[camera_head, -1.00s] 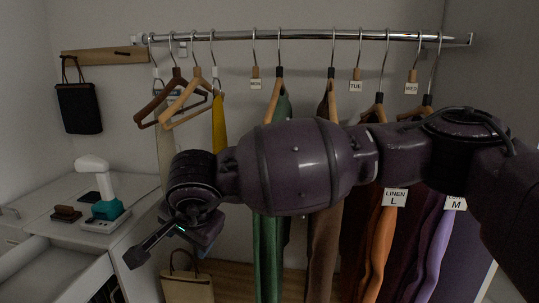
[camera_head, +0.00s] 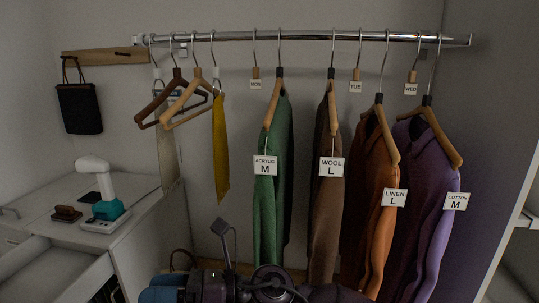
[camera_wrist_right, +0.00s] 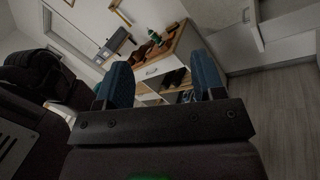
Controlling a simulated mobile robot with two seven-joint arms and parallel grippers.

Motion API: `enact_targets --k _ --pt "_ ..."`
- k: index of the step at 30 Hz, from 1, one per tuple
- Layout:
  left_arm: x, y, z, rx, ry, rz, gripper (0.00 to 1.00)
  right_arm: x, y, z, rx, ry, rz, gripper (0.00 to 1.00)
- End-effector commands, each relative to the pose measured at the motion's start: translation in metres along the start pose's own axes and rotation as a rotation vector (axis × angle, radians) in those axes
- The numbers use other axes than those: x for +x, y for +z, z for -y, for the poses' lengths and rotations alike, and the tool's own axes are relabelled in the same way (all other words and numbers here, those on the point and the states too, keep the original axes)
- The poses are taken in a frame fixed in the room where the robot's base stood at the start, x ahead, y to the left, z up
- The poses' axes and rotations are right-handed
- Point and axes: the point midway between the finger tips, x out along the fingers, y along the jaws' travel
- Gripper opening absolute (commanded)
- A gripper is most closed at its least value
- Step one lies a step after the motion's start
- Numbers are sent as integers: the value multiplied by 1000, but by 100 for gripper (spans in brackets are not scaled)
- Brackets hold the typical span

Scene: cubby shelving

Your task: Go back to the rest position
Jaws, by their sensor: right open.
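My right gripper (camera_head: 160,288) is low at the bottom edge of the head view, with its blue fingers partly cut off by the frame. In the right wrist view its two blue fingers (camera_wrist_right: 162,82) stand apart with nothing between them, so it is open and empty. My folded right arm parts show beside it at the bottom of the head view. It is clear of the hanging clothes. My left gripper is not in view.
A chrome rail (camera_head: 310,36) holds a green jacket (camera_head: 270,205), a brown jacket (camera_head: 325,225), an orange one (camera_head: 375,220) and a purple one (camera_head: 430,220). Empty hangers (camera_head: 170,105) and a yellow tie (camera_head: 220,150) hang left. A drawer (camera_head: 85,280) stands open at lower left.

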Motion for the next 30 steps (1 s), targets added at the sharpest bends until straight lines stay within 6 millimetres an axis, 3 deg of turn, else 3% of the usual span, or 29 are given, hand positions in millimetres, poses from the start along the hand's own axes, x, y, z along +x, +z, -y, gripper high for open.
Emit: enact_targets --k 8,14,17,23,30 --pt "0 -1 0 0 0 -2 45 -72 7 33 486 -70 465 62" --pt "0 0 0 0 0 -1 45 -143 -11 63 817 -118 800 62" --pt "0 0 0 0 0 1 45 -183 -31 76 975 -141 971 62" --pt "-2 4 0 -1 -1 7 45 -266 -91 91 1274 -179 1321 62" --pt "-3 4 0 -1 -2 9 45 -361 -192 80 1587 -205 1764 62"
